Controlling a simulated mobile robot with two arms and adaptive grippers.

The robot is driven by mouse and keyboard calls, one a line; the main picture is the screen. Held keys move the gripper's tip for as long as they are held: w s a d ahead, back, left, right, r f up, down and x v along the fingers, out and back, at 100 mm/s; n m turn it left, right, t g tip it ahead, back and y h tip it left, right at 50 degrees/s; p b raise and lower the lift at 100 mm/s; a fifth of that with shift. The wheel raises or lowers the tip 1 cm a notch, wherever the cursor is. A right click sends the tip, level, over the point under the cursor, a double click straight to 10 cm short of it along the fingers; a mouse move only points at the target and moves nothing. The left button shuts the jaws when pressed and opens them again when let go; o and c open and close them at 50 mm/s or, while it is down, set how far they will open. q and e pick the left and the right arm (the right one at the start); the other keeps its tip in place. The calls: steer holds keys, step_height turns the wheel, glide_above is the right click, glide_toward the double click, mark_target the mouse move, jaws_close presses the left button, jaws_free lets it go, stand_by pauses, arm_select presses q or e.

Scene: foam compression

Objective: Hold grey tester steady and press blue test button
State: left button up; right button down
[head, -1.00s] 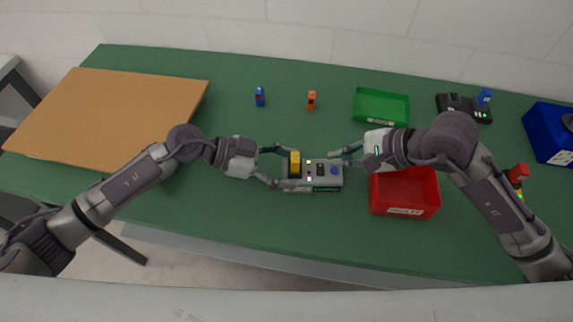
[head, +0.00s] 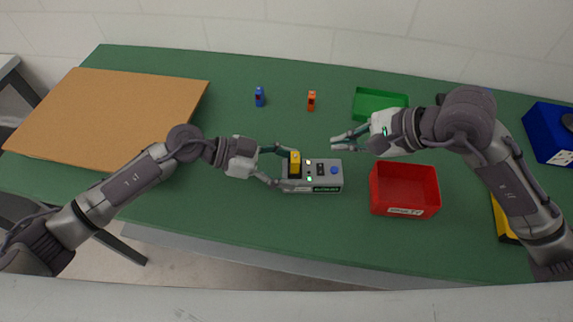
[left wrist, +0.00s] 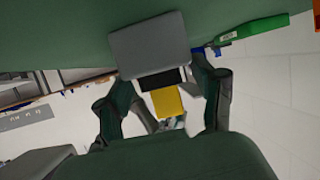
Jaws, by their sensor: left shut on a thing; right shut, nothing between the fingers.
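The grey tester (head: 326,181) sits on the green table in the middle of the head view. A yellow block (head: 295,164) stands upright at its left end, and the blue test button (head: 334,170) is on its right part. A green light shows on its top. My left gripper (head: 277,166) is shut on the left end of the tester. The left wrist view shows the tester (left wrist: 150,47) and the yellow block (left wrist: 167,101) between the fingers. My right gripper (head: 335,143) is shut and empty, above and behind the button, apart from it.
A red bin (head: 405,170) stands right of the tester and a green tray (head: 366,102) behind. A blue item (head: 259,97) and an orange item (head: 311,101) stand at the back. A brown board (head: 100,110) lies left, a blue box (head: 550,135) far right.

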arm_select(q)
steer(key=o, duration=1.5)
steer(key=shift+o, duration=0.2)
